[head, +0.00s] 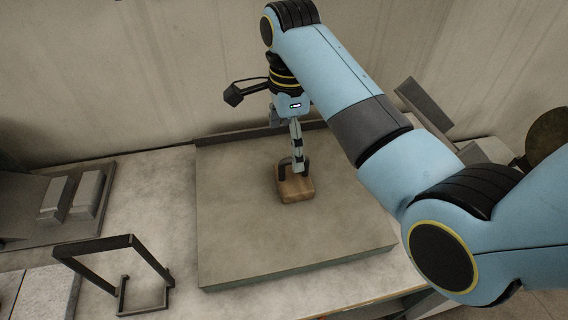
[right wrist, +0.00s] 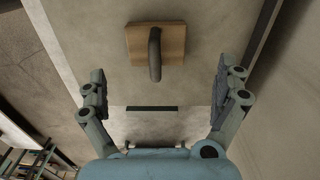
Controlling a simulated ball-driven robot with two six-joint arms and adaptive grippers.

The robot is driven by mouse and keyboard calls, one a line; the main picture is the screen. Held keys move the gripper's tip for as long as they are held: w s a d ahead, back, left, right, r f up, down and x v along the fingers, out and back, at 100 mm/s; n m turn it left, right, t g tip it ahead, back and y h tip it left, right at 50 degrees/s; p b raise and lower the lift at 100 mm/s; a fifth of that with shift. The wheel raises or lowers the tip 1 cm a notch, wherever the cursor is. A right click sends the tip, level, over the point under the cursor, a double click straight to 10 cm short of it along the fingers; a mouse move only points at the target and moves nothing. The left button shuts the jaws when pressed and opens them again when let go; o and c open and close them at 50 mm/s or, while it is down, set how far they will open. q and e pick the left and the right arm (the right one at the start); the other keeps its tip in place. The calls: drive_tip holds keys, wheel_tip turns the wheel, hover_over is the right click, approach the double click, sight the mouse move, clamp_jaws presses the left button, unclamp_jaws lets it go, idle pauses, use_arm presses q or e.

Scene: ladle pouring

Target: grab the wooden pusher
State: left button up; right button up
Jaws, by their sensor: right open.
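The wooden pusher (head: 297,190) is a small brown block with a dark upright handle. It sits on a raised grey-beige slab (head: 240,240) near its middle. My right gripper (head: 298,168) is above the pusher and appears in line with its handle in the head view. In the right wrist view the pusher (right wrist: 171,46) lies ahead, and its dark handle lies between the lines of the two fingers. The right gripper (right wrist: 158,90) is open with nothing between its fingers. My left gripper is not in view.
A black metal frame stand (head: 115,250) is on the table at the lower left. Two grey blocks (head: 75,196) lie on a dark tray further left. A wall runs behind the slab. The slab around the pusher is clear.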

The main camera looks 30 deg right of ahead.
hover_over(293, 176)
drive_tip(key=f, duration=0.4)
drive_tip(key=shift+a+f, duration=0.2)
drive_tip(key=shift+a, duration=0.15)
drive_tip(key=shift+w+f, duration=0.1)
drive_tip(key=shift+f, duration=0.25)
drive_tip(key=f, duration=0.3)
drive_tip(key=f+p, duration=0.1)
drive_tip(key=shift+s+d+f, duration=0.2)
drive_tip(key=shift+d+f, duration=0.05)
drive_tip(key=shift+d, duration=0.15)
drive_tip(key=shift+w+f, duration=0.1)
drive_tip(key=shift+f, duration=0.1)
drive_tip(key=shift+c, duration=0.8)
drive_tip(key=c, duration=0.5)
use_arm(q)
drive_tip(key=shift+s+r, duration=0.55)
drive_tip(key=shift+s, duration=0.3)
use_arm(e)
drive_tip(key=c, duration=0.8)
drive_tip(key=shift+o, duration=0.2)
drive_tip(key=shift+r, duration=0.1)
